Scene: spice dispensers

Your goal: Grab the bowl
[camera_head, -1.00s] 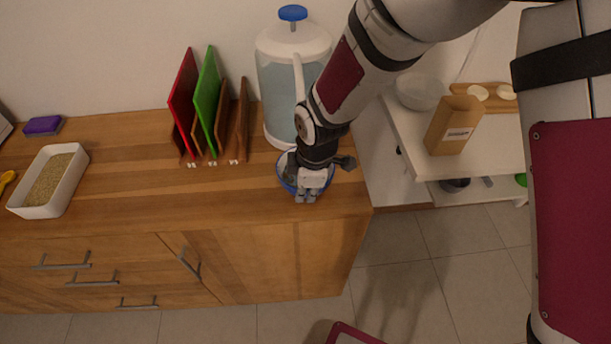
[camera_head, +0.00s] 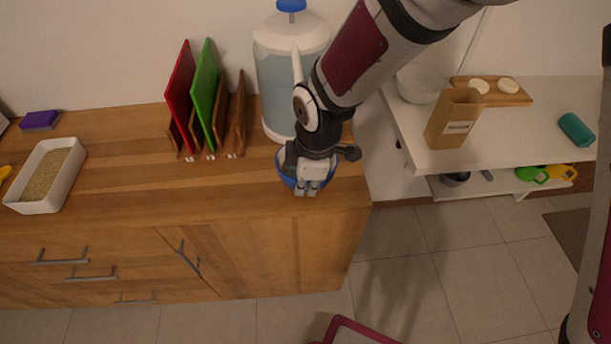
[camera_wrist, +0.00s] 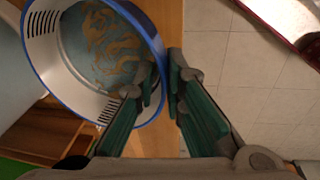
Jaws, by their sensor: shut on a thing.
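The bowl (camera_head: 281,172) has a blue rim and stands near the right end of the wooden counter, largely hidden under my gripper (camera_head: 307,190). In the wrist view the bowl (camera_wrist: 62,72) shows a pale wall with dark slots and tan streaks on its blue-grey bottom. My gripper (camera_wrist: 162,85) is shut on the bowl's rim there, with one finger inside the bowl and the other outside. Whether the bowl touches the counter is hard to tell.
A large water dispenser (camera_head: 275,85) stands just behind the bowl. Red and green boards (camera_head: 205,95) stand in a rack to the left. A white tray (camera_head: 45,190) lies far left. A white shelf (camera_head: 500,150) with a brown bag (camera_head: 453,118) is across a gap.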

